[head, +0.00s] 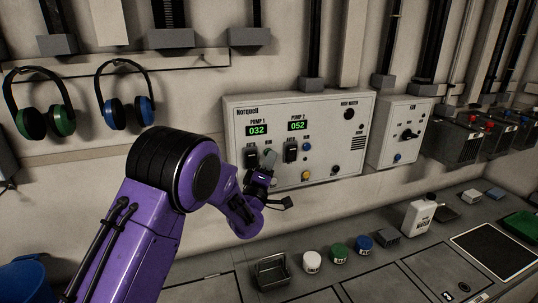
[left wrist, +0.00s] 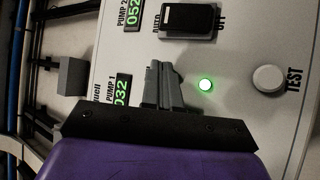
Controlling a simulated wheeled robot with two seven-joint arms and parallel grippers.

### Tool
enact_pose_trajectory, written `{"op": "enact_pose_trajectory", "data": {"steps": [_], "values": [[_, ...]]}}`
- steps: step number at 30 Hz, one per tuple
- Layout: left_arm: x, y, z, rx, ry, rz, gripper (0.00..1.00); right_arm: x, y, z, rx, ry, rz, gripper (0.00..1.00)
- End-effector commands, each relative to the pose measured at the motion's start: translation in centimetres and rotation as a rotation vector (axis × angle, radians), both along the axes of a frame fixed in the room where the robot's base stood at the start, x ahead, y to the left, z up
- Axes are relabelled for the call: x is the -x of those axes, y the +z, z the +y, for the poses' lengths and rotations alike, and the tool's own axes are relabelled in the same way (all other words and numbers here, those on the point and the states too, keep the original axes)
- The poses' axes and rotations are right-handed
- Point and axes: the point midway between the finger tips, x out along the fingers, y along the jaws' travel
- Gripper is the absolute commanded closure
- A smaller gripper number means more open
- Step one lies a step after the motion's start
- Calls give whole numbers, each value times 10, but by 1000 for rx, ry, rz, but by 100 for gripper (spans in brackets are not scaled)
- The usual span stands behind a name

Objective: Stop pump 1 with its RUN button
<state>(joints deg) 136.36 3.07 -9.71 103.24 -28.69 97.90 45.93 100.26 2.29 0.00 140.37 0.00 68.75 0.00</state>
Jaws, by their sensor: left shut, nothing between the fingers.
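The white Norquell panel (head: 350,150) hangs on the wall. It carries the PUMP 1 display (head: 257,130), reading 032, and the PUMP 2 display (head: 298,125), reading 052. Pump 1's black switch (head: 250,156) is just left of my left gripper (head: 268,160). The left gripper's fingers (left wrist: 165,86) are shut and empty, pointing at the panel. Beside the fingertips in the left wrist view, a round button (left wrist: 206,85) glows green. Its label is hidden; its place fits pump 1's RUN button. Whether the fingers touch the panel cannot be told. My right gripper is out of view.
Pump 2's black switch (head: 291,152) and a pale TEST button (left wrist: 268,78) are close to the fingers. A yellow button (head: 305,176) is lower on the panel. A FAN box (head: 402,125) hangs to the right. Jars and a metal bin (head: 271,272) stand on the bench below.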

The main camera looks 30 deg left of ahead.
Motion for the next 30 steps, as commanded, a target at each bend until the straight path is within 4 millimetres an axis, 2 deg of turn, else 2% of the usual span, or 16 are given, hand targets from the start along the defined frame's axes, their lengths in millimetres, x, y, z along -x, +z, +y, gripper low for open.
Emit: {"op": "enact_pose_trajectory", "data": {"steps": [14, 24, 30], "values": [[-2, 0, 3, 1, 1, 1, 100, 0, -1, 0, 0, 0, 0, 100], [10, 0, -11, 0, 0, 1, 100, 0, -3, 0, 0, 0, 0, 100], [10, 0, -11, 0, 0, 0, 100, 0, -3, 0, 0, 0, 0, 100]]}}
